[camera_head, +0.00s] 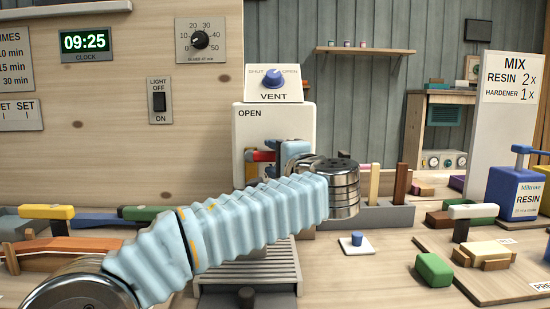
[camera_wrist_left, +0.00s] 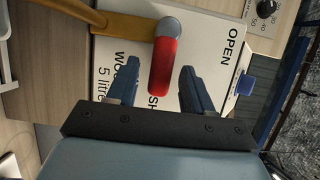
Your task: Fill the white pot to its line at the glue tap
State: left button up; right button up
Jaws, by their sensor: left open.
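The glue tap is a white box (camera_head: 300,122) marked OPEN, standing at the back of the bench under a vent dial. Its lever has a red grip (camera_head: 262,156), which also shows in the left wrist view (camera_wrist_left: 163,65) with a grey joint and an orange arm. My left gripper (camera_head: 279,160) is at the box front; in the left wrist view its blue fingers (camera_wrist_left: 158,78) are open, one on each side of the red grip. I cannot tell whether they touch it. I cannot make out the white pot; my arm covers the space below the tap. My right gripper is out of view.
A grey slatted stand (camera_head: 250,276) is below my left arm. To the right are a white pad with a blue block (camera_head: 357,238), a green block (camera_head: 434,269), a blue resin can (camera_head: 515,192) and a MIX sign (camera_head: 510,85). Coloured-handled tools (camera_head: 95,219) lie left.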

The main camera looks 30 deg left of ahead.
pick_arm(q)
grip_shut()
jog(key=shift+r+n, duration=0.1)
jog(key=shift+n, duration=0.2)
jog(key=n, duration=0.1)
jog(key=r+n+h, duration=0.1)
jog(key=n, duration=0.1)
jog(key=shift+s+a+r+g+h, duration=0.1)
jog(key=shift+r+g+h, duration=0.2)
jog(key=shift+g, duration=0.1)
jog(key=shift+s+a+r+n+h+p, duration=0.2)
jog(key=shift+r+n+h, duration=0.2)
jog(key=shift+n, duration=0.35)
jog(key=shift+s+a+r+n+h+p, duration=0.1)
jog(key=shift+a+r+n+h+p, duration=0.1)
jog(key=shift+r+n+h, duration=0.4)
jog(key=shift+f+n, duration=0.2)
jog(key=shift+n, duration=0.05)
grip_release()
